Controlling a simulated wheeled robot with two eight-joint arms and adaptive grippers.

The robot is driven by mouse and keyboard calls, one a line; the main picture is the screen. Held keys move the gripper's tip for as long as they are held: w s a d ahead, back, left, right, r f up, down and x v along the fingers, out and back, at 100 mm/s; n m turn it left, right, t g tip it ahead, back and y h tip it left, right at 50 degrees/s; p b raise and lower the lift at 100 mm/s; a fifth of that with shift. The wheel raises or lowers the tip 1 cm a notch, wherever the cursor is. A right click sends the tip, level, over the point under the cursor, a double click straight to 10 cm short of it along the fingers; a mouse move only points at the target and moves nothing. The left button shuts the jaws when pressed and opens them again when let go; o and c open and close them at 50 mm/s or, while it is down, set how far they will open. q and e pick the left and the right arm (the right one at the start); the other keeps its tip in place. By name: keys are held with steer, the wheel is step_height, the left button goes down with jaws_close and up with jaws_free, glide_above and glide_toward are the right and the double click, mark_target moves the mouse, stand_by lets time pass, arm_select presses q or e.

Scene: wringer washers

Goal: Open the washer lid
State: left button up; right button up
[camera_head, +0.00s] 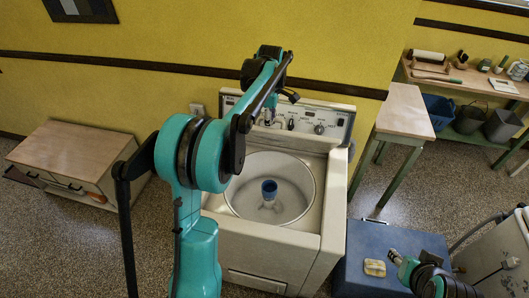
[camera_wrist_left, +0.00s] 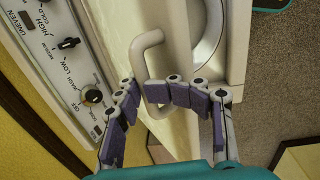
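The white washer (camera_head: 265,250) stands in the middle of the head view, its round tub (camera_head: 300,205) uncovered with a blue-topped agitator (camera_head: 269,190) inside. The lid (camera_wrist_left: 178,25) appears raised near the control panel; in the head view my left arm hides much of it. A pale looped lid handle (camera_wrist_left: 147,42) shows in the left wrist view. My left gripper (camera_wrist_left: 140,88) has its dark pads closed in on either side of this handle and appears shut on it. My right gripper (camera_head: 395,256) is low at the right, away from the washer; its opening is unclear.
The control panel (camera_head: 305,122) with knobs rises at the washer's back, against the yellow wall. A low wooden cabinet (camera_head: 75,155) stands left. A wood-topped table (camera_head: 405,112) and a blue box (camera_head: 365,280) with a tan item on it are right. Speckled floor is open at left.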

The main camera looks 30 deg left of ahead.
arm_select(q)
steer(key=s+d+f+b, duration=0.1)
steer(key=s+f+b, duration=0.1)
steer(key=s+f, duration=0.2)
steer(key=shift+s, duration=0.3)
arm_select(e)
steer(key=f, duration=0.1)
steer(key=d+f, duration=0.1)
steer(key=shift+s+f, duration=0.1)
steer(key=shift+f, duration=0.3)
arm_select(q)
steer(key=shift+w+a+r+p, duration=0.15)
steer(key=shift+w+r+p, duration=0.7)
steer(key=shift+r, duration=0.45)
steer(key=shift+w+a+r+p, duration=0.2)
steer(key=shift+w+r+p, duration=0.45)
steer(key=shift+r+p, duration=0.55)
steer(key=shift+w+a+r+p, duration=0.15)
steer(key=shift+w+r+p, duration=0.65)
steer(key=shift+r, duration=0.55)
arm_select(e)
step_height(320, 180, up, 6)
